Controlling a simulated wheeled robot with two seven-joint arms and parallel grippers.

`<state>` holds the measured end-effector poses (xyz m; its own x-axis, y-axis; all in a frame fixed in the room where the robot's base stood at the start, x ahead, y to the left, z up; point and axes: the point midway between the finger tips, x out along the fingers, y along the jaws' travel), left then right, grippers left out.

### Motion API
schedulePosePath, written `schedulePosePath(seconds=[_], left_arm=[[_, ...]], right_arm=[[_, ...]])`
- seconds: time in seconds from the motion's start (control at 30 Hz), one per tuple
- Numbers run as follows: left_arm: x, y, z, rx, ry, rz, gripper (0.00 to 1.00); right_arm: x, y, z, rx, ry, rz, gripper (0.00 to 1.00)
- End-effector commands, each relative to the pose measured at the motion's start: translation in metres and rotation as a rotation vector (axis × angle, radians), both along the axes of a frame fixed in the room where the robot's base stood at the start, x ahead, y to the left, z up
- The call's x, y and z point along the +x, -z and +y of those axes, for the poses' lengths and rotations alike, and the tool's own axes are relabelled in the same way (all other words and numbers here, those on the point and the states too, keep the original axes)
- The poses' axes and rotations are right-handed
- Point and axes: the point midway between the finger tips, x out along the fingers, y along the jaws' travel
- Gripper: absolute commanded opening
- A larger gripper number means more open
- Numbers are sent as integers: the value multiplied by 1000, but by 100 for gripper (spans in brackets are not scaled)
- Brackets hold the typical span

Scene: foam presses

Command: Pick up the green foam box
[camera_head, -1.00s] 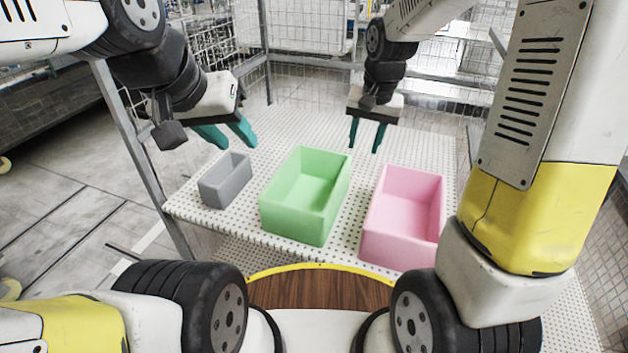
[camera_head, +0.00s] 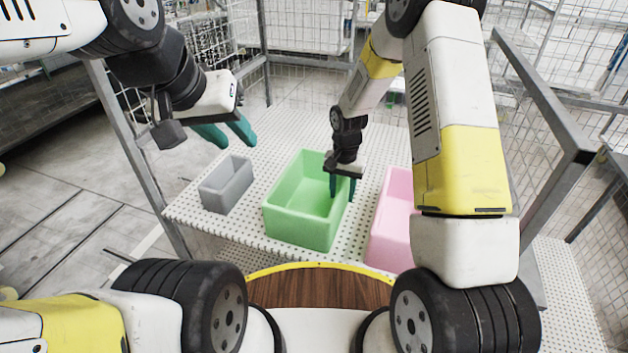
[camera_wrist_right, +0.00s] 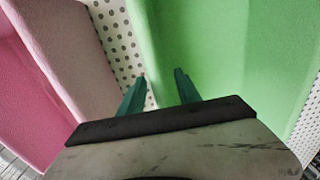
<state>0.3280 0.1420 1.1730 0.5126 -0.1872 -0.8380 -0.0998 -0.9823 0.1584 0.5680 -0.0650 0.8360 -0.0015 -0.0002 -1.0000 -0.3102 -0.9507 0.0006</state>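The green foam box (camera_head: 300,226) is an open-topped bin upright in the middle of the white perforated table. My right gripper (camera_head: 342,194) points down at its right wall, with its teal fingers apart. In the right wrist view, the right gripper (camera_wrist_right: 160,82) has one finger over the inside of the green box (camera_wrist_right: 235,50) and the other over the gap beside it. Whether the fingers touch the wall cannot be told. My left gripper (camera_head: 238,143) is open and empty, above the table behind the grey box.
A pink foam box (camera_head: 385,238) stands close to the right of the green one, partly hidden by my right arm. A small grey box (camera_head: 226,190) stands to the left. The perforated table (camera_head: 285,125) is clear behind the boxes. Metal posts and mesh surround it.

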Motion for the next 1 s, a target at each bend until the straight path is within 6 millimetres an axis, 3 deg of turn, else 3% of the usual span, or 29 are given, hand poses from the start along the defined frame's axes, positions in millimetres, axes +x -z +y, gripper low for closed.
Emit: schedulePosePath(seconds=[0.13, 0.37, 0.57, 1.0], left_arm=[[0, 0, 0, 0, 0, 0, 36], [0, 0, 0, 0, 0, 0, 36], [0, 0, 0, 0, 0, 0, 36], [0, 0, 0, 0, 0, 0, 36]], right_arm=[[0, 13, 0, 0, -1, 0, 40], [0, 14, 0, 1, -1, -1, 40], [0, 14, 0, 1, -1, -1, 1], [1, 7, 0, 1, -1, -4, 0]])
